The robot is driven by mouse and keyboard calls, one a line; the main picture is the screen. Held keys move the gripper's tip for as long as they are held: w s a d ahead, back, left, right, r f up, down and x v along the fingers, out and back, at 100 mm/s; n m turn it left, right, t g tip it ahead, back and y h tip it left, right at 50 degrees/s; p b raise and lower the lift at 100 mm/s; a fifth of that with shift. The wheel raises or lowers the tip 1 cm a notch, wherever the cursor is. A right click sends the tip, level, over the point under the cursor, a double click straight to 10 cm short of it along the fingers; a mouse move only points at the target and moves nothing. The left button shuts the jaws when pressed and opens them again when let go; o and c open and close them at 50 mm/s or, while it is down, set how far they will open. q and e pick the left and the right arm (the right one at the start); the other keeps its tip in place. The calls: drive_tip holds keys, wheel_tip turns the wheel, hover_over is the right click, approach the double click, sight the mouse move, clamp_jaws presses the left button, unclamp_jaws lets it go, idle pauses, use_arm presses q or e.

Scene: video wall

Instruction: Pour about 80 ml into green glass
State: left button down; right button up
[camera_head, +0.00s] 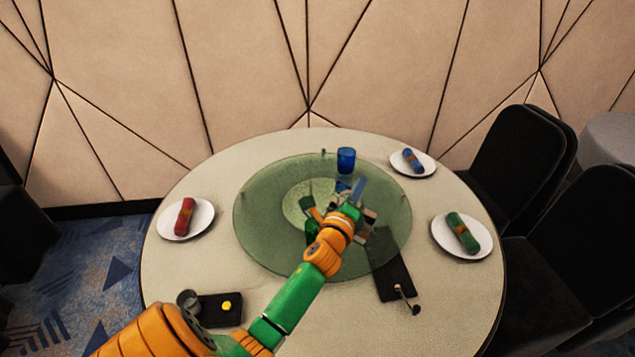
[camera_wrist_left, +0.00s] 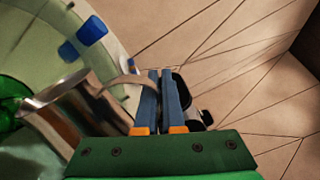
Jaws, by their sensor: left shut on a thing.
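My left gripper (camera_head: 357,193) is over the glass turntable; in the left wrist view its blue fingers (camera_wrist_left: 162,100) are shut on a curved, shiny strip like a handle (camera_wrist_left: 128,82). The strip belongs to a shiny vessel (camera_wrist_left: 55,97), blurred and partly see-through, which seems tilted toward the green glass. The green glass (camera_head: 312,230) stands on the turntable beside my left wrist, partly hidden by it; it also shows at the left edge of the left wrist view (camera_wrist_left: 12,95). Any liquid cannot be made out. My right gripper is not in view.
A blue glass (camera_head: 346,158) stands at the back of the turntable (camera_head: 262,245). Plates with red (camera_head: 185,216), blue (camera_head: 413,160) and green (camera_head: 462,232) rolled napkins stand around the table. A dark tray (camera_head: 391,280) lies at the front right, another dark tray (camera_head: 218,313) at the front left.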

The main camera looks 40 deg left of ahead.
use_arm(q)
drive_tip(key=shift+s+a+r+n+p, duration=0.1)
drive_tip(key=shift+a+r+n+p, duration=0.15)
drive_tip(key=shift+a+n+p, duration=0.05)
idle(0.5)
drive_tip(key=d+f+m+b, duration=0.1)
drive_tip(key=d+f+b, duration=0.1)
drive_tip(key=w+d+f+m+b, duration=0.1)
drive_tip(key=d+b, duration=0.1)
drive_tip(key=shift+w+f+m+b, duration=0.15)
drive_tip(key=shift+f+m+b, duration=0.15)
drive_tip(key=shift+f+b, duration=0.1)
drive_tip(key=shift+w+d+m, duration=0.2)
drive_tip(key=shift+d+m, duration=0.35)
drive_tip(key=shift+m, duration=0.35)
drive_tip(key=shift+w+d, duration=0.15)
drive_tip(key=shift+w, duration=0.05)
drive_tip(key=shift+d+f+m, duration=0.3)
drive_tip(key=shift+f+m, duration=0.3)
drive_tip(key=shift+m, duration=0.2)
